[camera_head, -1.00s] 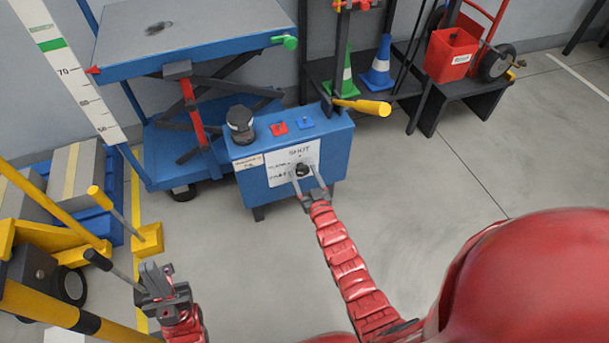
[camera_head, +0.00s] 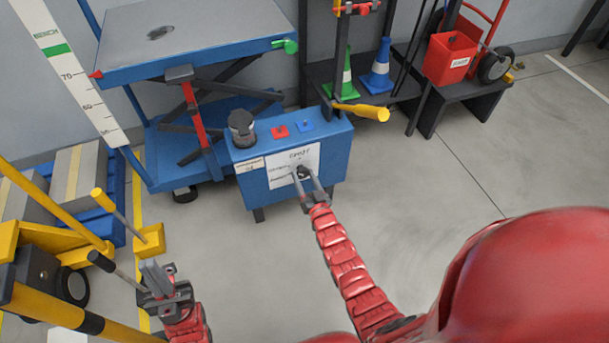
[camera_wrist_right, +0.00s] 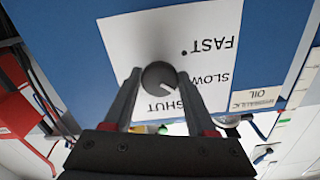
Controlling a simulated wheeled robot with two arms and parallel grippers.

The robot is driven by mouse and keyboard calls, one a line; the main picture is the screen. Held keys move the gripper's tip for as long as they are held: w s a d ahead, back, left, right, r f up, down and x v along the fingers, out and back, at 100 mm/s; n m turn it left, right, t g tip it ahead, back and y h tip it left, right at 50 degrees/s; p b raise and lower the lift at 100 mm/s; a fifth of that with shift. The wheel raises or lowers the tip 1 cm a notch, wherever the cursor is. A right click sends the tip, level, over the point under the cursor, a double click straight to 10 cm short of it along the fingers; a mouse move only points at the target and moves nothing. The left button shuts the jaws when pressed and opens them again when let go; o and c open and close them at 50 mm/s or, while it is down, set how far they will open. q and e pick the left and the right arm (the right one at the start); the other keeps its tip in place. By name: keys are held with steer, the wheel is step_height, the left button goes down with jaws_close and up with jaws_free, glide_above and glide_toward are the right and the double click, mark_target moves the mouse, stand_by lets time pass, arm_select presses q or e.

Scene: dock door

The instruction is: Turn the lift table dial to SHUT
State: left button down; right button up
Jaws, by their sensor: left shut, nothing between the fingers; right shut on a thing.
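The dial (camera_head: 302,171) is a small dark round knob on a white label (camera_head: 280,158) on the front of a blue box (camera_head: 250,185). My right gripper (camera_head: 305,178) is shut on the dial, one finger on each side. In the right wrist view the dial (camera_wrist_right: 159,76) carries a white mark pointing to the lower right, roughly between the words SLOW and SHUT; the exact setting is hard to tell. The fingers partly cover those words. FAST and its dot show clear. My left gripper (camera_head: 157,270) is shut and empty, low at the left, away from the box.
The blue lift table (camera_head: 190,40) stands behind the box. A dark cap (camera_head: 241,125), a red button (camera_head: 279,131) and a blue one (camera_head: 304,126) are on the box top. Yellow equipment (camera_head: 50,240) is near my left gripper. Floor at right is clear.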

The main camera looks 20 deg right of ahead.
steer(key=shift+a+m, duration=0.1)
steer(key=shift+m, duration=0.8)
steer(key=shift+f+m, duration=0.15)
steer(key=shift+m, duration=0.75)
steer(key=m+b, duration=0.1)
steer(key=m, duration=0.1)
steer(key=shift+m, duration=0.3)
steer(key=shift+m+b, duration=0.75)
steer(key=shift+m, duration=0.65)
steer(key=o, duration=1.4)
steer(key=shift+c, duration=0.2)
